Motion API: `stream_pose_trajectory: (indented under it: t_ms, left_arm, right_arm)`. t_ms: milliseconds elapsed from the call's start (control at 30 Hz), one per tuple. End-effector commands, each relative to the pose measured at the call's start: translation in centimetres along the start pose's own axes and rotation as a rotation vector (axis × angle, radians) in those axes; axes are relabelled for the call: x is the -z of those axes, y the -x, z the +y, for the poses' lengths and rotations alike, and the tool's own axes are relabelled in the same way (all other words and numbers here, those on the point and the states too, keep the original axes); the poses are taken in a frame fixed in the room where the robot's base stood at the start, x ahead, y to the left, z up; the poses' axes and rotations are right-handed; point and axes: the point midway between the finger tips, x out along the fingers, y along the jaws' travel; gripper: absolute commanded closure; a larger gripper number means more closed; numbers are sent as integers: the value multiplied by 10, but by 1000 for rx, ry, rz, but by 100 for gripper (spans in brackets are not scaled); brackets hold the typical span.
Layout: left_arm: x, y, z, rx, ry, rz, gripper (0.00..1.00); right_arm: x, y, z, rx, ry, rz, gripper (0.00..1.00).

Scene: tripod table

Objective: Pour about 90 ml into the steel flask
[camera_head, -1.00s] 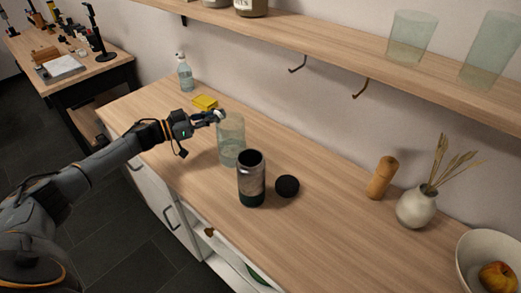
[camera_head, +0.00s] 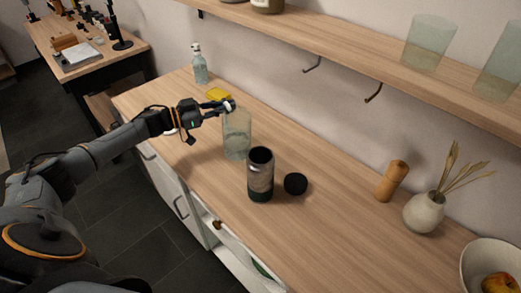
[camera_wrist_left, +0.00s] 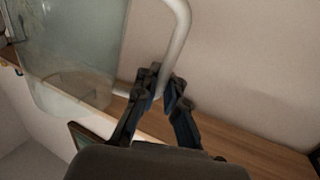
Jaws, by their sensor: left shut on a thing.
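The steel flask (camera_head: 260,180) stands upright and open on the wooden counter, with a dark band at its base. Its black lid (camera_head: 296,184) lies on the counter just right of it. A clear glass jug (camera_head: 237,143) is behind and left of the flask; I cannot tell whether it touches the counter. My left gripper (camera_head: 226,106) is at the jug's top. In the left wrist view its fingers (camera_wrist_left: 160,88) are shut on the pale handle (camera_wrist_left: 176,45) of the jug (camera_wrist_left: 70,55). The liquid level is hard to read. My right gripper is out of view.
A spray bottle (camera_head: 200,64) and yellow sponge (camera_head: 218,94) are at the counter's far left. A wooden mill (camera_head: 391,181), vase (camera_head: 424,212) and fruit bowl (camera_head: 490,262) stand right. A shelf with glasses (camera_head: 428,43) hangs above.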

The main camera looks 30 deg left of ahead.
Motion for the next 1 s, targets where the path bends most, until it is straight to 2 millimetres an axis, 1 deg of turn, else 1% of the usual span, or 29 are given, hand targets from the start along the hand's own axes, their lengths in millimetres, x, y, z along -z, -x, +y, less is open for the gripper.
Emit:
stream_pose_trajectory:
  t_ms: [33, 200, 433, 500, 833, 1000]
  left_arm:
    - [9, 0, 3, 9, -22, -2, 100]
    - [28, -2, 11, 37, -131, -19, 100]
    - [48, -3, 26, 77, -279, -34, 100]
    - [56, -3, 30, 80, -328, -41, 100]
    - [86, -4, 57, 104, -543, -55, 100]
    - [100, -5, 65, 106, -658, -65, 100]
  right_arm:
    - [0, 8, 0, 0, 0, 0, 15]
    - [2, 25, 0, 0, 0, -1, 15]
    - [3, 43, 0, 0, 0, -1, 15]
    - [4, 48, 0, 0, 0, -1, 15]
    - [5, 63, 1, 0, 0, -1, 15]
    - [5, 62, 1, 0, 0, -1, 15]
